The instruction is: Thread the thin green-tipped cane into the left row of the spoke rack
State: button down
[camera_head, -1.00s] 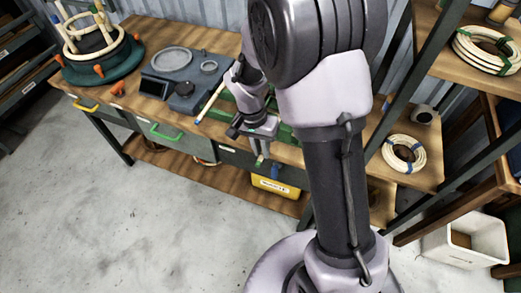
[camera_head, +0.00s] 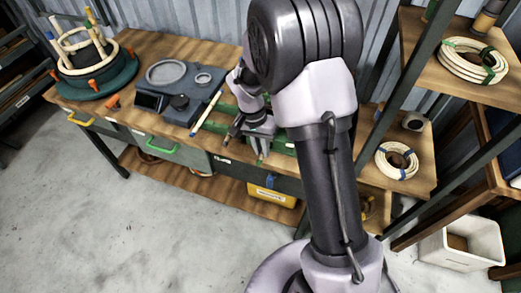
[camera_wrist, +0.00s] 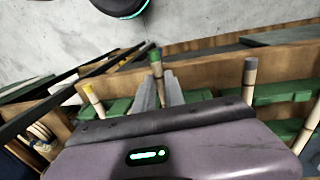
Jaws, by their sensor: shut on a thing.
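My gripper (camera_wrist: 160,92) is shut on a thin pale cane with a green tip (camera_wrist: 155,54), which stands between the two grey fingers in the wrist view. Green blocks, apparently the spoke rack (camera_wrist: 200,95), lie behind and beside the fingers. Other canes show there, one yellow-tipped (camera_wrist: 93,98) at left and one grey-tipped (camera_wrist: 249,80) at right. The rack's rows cannot be told apart.
A grey device (camera_head: 150,103) and a green round base with upright canes (camera_head: 108,85) stand further left. Shelves with coiled cane (camera_head: 397,160) are at right.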

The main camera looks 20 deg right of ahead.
jog(key=shift+w+d+p, duration=0.4)
jog(key=shift+w+d, duration=0.65)
jog(key=shift+w, duration=0.2)
jog(key=shift+f, duration=0.25)
jog(key=c, duration=1.3)
grip_release()
